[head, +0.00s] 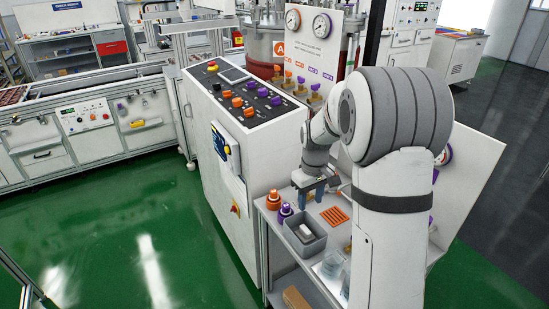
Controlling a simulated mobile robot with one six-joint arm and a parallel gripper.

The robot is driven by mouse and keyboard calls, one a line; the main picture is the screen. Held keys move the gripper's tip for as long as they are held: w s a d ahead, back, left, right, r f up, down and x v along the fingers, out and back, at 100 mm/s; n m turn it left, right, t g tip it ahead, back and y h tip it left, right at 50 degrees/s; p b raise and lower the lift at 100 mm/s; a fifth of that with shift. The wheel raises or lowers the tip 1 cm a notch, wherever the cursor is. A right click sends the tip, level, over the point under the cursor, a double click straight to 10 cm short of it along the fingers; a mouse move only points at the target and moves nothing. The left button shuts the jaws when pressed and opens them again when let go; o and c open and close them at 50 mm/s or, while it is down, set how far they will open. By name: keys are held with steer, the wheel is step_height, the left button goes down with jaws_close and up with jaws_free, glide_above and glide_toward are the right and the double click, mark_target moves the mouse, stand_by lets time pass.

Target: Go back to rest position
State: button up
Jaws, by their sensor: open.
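My gripper (311,194) hangs from my arm at the right of the head view, above the side table (281,243). It points down over the back of a grey bin (303,243). Its jaws are small in the picture, and I see nothing held between them. My arm's large grey and white links hide part of the table and of the panel behind it.
On the table are an orange-topped bottle (273,200), a purple-topped bottle (285,212), an orange slotted mat (334,216) and clear containers (332,264). A control console (225,130) stands close left of the gripper. The green floor (130,230) at left is clear.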

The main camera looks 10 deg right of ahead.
steer(key=s+a+r+m+t, duration=0.1)
steer(key=s+r, duration=0.4)
steer(key=s, duration=0.7)
steer(key=s+a+r+m+t, duration=0.1)
steer(key=s+a+r+m, duration=0.2)
steer(key=s, duration=1)
steer(key=shift+r+m+t, duration=0.3)
steer(key=shift+r+t, duration=0.1)
steer(key=shift+r, duration=0.65)
